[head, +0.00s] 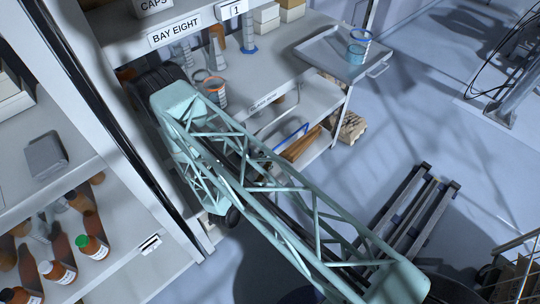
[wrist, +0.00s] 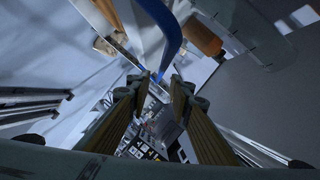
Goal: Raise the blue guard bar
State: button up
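The blue guard bar (head: 289,139) runs along the front of a lower shelf in the head view, partly behind my pale green lattice arm. In the wrist view the blue bar (wrist: 172,42) shows large at top centre, its lower end running down to the space just beyond my fingertips. My gripper (wrist: 157,88) has its two fingers apart with a gap between them. Nothing is clearly held. I cannot tell whether a finger touches the bar. In the head view my gripper is hidden by the arm.
Brown rolls (head: 302,145) lie behind the bar on the lower shelf, and an orange-brown cylinder (wrist: 203,37) is close by in the wrist view. A metal tray (head: 345,50) with a blue-rimmed beaker sits above. Floor at right is partly clear.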

jog(key=shift+s+a, duration=0.15)
jog(key=shift+s, duration=0.15)
jog(key=shift+c, duration=0.3)
